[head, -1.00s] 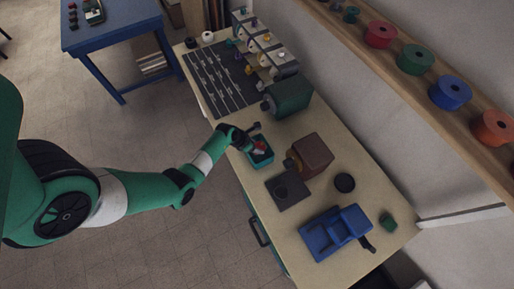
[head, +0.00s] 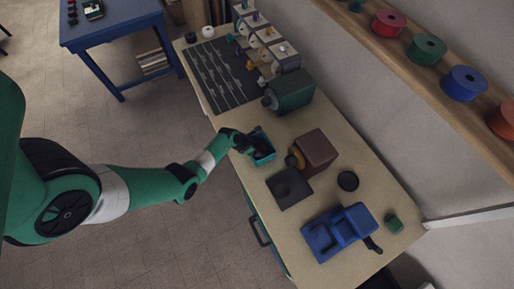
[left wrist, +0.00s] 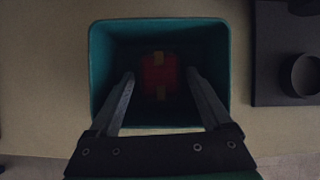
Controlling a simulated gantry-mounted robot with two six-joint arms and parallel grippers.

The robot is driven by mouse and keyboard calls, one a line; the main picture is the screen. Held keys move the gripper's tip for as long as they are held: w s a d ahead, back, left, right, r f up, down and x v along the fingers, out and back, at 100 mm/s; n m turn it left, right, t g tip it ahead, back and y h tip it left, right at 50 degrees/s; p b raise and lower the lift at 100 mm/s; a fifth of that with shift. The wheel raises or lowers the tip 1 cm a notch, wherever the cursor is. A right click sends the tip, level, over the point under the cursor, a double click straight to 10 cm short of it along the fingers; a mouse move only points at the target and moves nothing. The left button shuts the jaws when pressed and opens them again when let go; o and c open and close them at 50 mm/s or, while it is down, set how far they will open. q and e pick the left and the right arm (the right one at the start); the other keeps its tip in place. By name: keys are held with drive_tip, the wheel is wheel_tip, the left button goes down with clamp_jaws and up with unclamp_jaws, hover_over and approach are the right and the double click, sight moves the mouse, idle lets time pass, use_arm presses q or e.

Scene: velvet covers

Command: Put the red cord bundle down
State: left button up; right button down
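The red cord bundle (left wrist: 160,76), with yellow bands, lies inside the teal bin (left wrist: 103,60) in the left wrist view. My left gripper (left wrist: 160,76) is over the bin with its two fingers apart, one on each side of the bundle, with dark gaps between. The bundle looks deep in the shaded bin. In the head view my left gripper (head: 250,147) reaches in at the left side of the teal bin (head: 271,155); the bundle is hidden there. My right gripper is not in view.
The bin stands on a pale workbench (head: 395,190). Near it are a dark square plate (head: 289,190), a brown block (head: 316,152), a green machine (head: 290,92) and a blue device (head: 338,232). A shelf with coloured spools (head: 427,48) runs along the wall.

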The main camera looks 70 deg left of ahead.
use_arm(q)
drive_tip(key=shift+o, duration=0.5)
drive_tip(key=shift+r, duration=0.1)
drive_tip(key=shift+r+p, duration=0.3)
drive_tip(key=shift+p, duration=0.05)
drive_tip(key=p+v, duration=0.6)
drive_tip(key=v, duration=0.5)
drive_tip(key=shift+s+r, duration=0.2)
drive_tip(key=shift+s, duration=0.05)
